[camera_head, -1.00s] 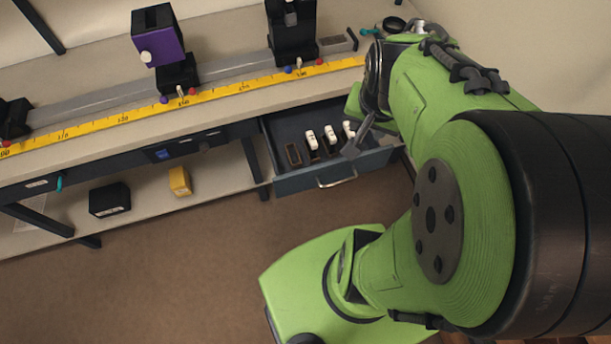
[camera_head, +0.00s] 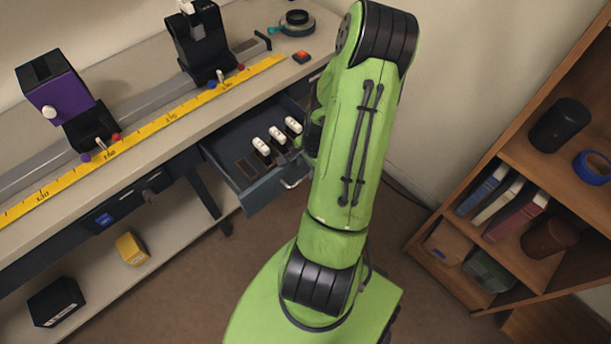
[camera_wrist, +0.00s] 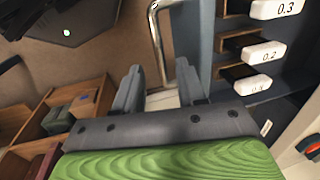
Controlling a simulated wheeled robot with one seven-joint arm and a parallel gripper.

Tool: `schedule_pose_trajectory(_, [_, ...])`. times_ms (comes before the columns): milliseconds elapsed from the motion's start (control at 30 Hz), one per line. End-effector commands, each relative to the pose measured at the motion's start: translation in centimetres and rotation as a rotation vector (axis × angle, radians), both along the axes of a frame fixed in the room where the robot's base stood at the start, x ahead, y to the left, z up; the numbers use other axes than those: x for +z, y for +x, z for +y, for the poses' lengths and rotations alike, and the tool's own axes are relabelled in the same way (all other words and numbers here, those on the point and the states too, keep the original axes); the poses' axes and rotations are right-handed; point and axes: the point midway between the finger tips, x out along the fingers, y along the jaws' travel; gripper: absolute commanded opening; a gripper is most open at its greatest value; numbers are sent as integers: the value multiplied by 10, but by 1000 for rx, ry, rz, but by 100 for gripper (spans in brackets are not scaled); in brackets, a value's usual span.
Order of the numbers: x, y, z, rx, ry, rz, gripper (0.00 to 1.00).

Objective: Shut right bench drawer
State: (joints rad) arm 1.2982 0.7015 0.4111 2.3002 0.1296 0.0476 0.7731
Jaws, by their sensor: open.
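The right bench drawer (camera_head: 262,192) stands pulled out from under the bench, with white-topped pieces in dark slots inside. Its bar handle (camera_head: 296,182) is partly covered by my arm in the head view. In the wrist view, the drawer front (camera_wrist: 194,35) runs up and down the picture, and the handle (camera_wrist: 155,35) stands off its left side. My gripper (camera_wrist: 157,88) is open and empty, its fingers apart. The near end of the handle shows between and beyond the fingertips; I cannot tell if they touch. In the head view my arm mostly hides the gripper.
The bench top (camera_head: 150,165) carries a rail, a yellow ruler (camera_head: 150,128) and black and purple mounts. A lower shelf holds a yellow block (camera_head: 131,248) and a black box (camera_head: 55,301). A wooden bookcase (camera_head: 520,165) stands at right. Floor in front of the drawer is partly open.

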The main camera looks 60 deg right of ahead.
Motion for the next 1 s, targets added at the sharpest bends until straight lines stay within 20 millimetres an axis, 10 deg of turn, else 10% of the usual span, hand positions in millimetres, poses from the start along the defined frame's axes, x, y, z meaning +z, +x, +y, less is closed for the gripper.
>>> schedule_pose_trajectory(200, [-40, 7, -1, 0, 1, 1, 40])
schedule_pose_trajectory(533, [-44, 8, -2, 1, -1, 1, 40])
schedule_pose_trajectory(800, [-43, 8, -2, 1, -1, 1, 0])
schedule_pose_trajectory(1000, [-43, 8, -2, 1, -1, 1, 0])
